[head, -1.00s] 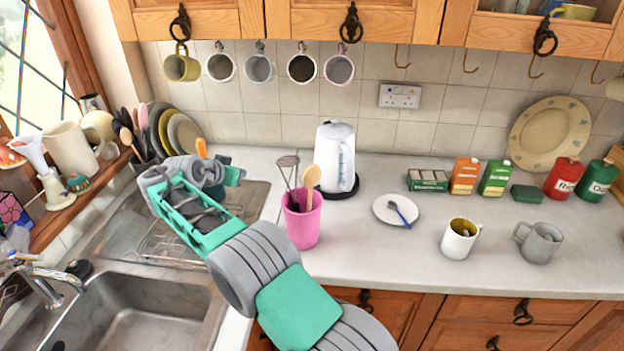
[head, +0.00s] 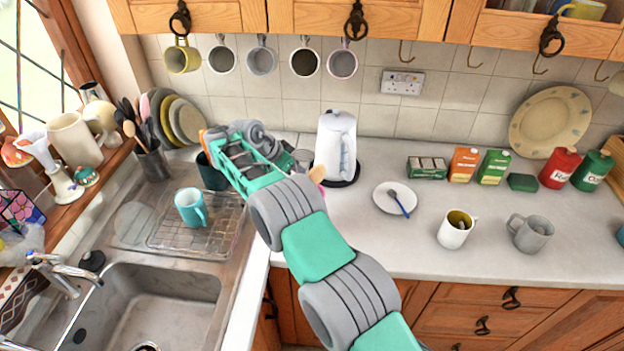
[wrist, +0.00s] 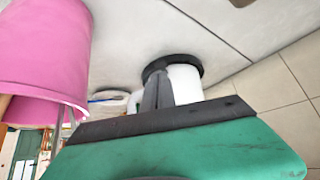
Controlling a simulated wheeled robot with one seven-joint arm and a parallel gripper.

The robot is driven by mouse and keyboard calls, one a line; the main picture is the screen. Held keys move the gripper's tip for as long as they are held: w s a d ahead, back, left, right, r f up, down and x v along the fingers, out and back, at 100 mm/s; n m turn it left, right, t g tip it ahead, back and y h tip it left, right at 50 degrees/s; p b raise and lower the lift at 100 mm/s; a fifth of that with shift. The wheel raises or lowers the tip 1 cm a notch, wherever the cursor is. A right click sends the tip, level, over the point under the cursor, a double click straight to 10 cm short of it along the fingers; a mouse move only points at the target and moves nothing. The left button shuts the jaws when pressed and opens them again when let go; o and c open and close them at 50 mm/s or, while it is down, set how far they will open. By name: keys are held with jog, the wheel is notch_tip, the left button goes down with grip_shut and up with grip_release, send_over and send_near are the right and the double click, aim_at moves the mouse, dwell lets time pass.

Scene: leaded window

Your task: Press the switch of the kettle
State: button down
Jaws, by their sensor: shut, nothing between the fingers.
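The white kettle (head: 331,140) stands upright on its black base (head: 345,182) on the counter near the tiled wall. In the wrist view the kettle (wrist: 186,82) appears upside down, with part of its white body showing past my fingers. My gripper (wrist: 160,88) is shut and empty; its fingers overlap the kettle in that picture. I cannot tell whether they touch it. In the head view my arm reaches to the kettle's left side, and the fingers are not clearly visible. I cannot make out the kettle's switch in either view.
The pink utensil pot (wrist: 45,45) is close to my gripper; my arm hides most of it in the head view. A saucer (head: 385,193) with a spoon lies right of the kettle. A teal mug (head: 191,207) stands on the drying rack. Mugs hang above.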

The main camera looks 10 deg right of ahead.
jog(key=b+x, duration=0.2)
jog(key=x, duration=0.3)
jog(key=shift+f, duration=0.15)
jog(key=shift+w+d+f+b, duration=0.2)
jog(key=shift+d+f+b, duration=0.1)
jog(key=shift+b, duration=0.1)
jog(key=shift+f+b, duration=0.7)
jog(key=shift+f, duration=0.2)
jog(key=shift+r, duration=0.25)
jog(key=shift+s+a+r+p, duration=0.3)
jog(key=shift+s+a, duration=0.1)
jog(key=shift+a, duration=0.3)
jog(key=shift+s+a+r+p, duration=0.25)
jog(key=shift+s+a, duration=0.1)
jog(key=shift+a, duration=0.4)
jog(key=shift+d, duration=0.1)
